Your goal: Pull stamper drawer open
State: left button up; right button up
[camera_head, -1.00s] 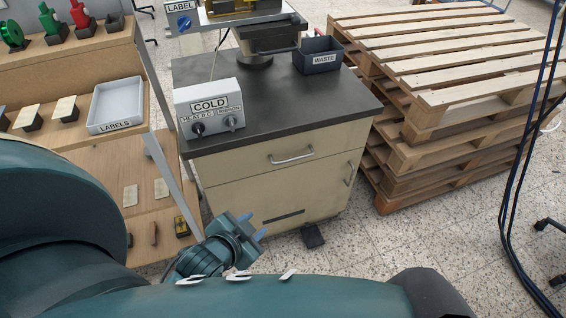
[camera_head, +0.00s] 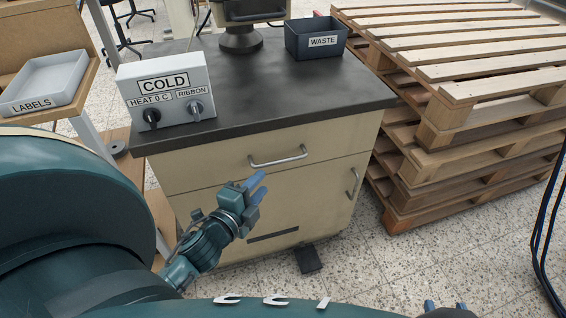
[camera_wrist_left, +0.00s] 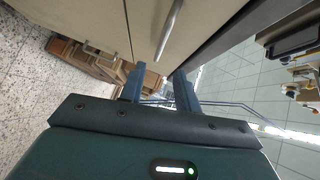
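The stamper drawer (camera_head: 222,170) is the closed beige upper front of the cabinet, with a silver bar handle (camera_head: 278,157). The handle also shows in the left wrist view (camera_wrist_left: 170,30), ahead of the fingers. My left gripper (camera_head: 256,187) is in front of the drawer, below and left of the handle. In the left wrist view its two fingers (camera_wrist_left: 160,88) stand apart with nothing between them; it does not touch the handle. My right gripper (camera_head: 445,306) shows only two separated blue fingertips at the bottom edge.
The dark worktop (camera_head: 300,88) carries the COLD control box (camera_head: 166,92) and a WASTE bin (camera_head: 317,39). Stacked pallets (camera_head: 470,150) stand close on the right. A LABELS tray (camera_head: 45,82) is on a shelf at the left. A lower door (camera_head: 320,205) is shut.

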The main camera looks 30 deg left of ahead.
aim_at(280, 163)
pick_arm(q)
jog(key=w, duration=0.3)
jog(key=w+f+b, duration=0.1)
jog(key=w, duration=0.7)
jog(key=shift+a+f+b, duration=0.3)
jog(key=shift+a, duration=0.05)
pick_arm(e)
jog(key=shift+w+a+t, duration=0.1)
jog(key=shift+w+t, duration=0.25)
jog(key=shift+t, duration=0.25)
pick_arm(q)
jog(key=shift+c, duration=0.2)
grip_shut()
